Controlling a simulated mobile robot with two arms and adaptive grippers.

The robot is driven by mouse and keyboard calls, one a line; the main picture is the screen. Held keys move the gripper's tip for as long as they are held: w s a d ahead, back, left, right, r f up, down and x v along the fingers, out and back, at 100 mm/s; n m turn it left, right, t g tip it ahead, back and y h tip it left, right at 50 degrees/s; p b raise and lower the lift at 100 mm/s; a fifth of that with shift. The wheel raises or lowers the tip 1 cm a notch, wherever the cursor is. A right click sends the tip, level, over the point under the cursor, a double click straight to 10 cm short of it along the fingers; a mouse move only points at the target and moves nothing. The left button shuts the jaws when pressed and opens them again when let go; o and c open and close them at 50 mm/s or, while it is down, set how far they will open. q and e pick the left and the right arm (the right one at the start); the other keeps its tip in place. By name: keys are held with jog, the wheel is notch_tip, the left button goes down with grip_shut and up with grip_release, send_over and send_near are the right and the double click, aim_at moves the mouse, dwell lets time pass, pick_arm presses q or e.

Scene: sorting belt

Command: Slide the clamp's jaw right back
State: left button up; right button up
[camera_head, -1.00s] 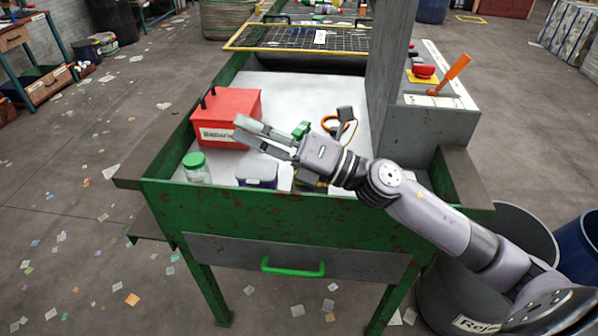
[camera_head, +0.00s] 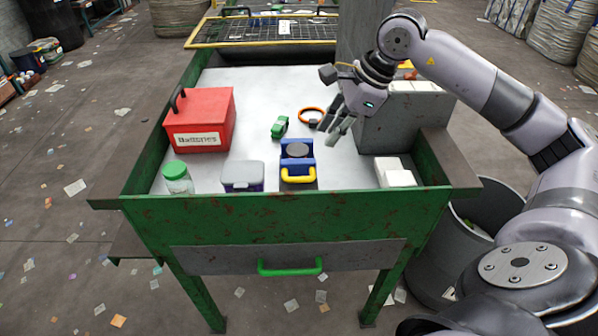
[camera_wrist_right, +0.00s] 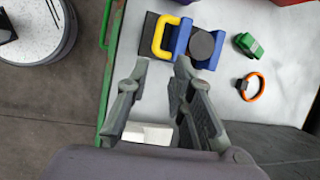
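The clamp (camera_head: 298,162) is blue with a yellow handle toward the table's front edge. A dark round puck (camera_head: 297,150) sits between its blue jaws, seemingly touching them. In the right wrist view the clamp (camera_wrist_right: 180,40) lies beyond my fingertips, with the puck (camera_wrist_right: 202,45) between two blue blocks and a dark plate by the handle. My right gripper (camera_head: 336,128) is raised to the right of the clamp, apart from it. Its two fingers (camera_wrist_right: 161,66) are spread and empty in the wrist view. My left gripper is not in view.
A red box (camera_head: 200,115), a green-lidded jar (camera_head: 177,178) and a grey-lidded box (camera_head: 242,175) stand left. A green toy car (camera_head: 279,127) and an orange ring (camera_head: 311,111) lie behind the clamp. White blocks (camera_head: 395,172) stand right. A green rim (camera_head: 270,205) edges the front.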

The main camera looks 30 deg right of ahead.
aim_at(301, 178)
jog(key=p+x, duration=0.2)
jog(key=x, duration=1.4)
jog(key=shift+a+r, duration=0.15)
jog(key=shift+c, duration=0.5)
grip_shut()
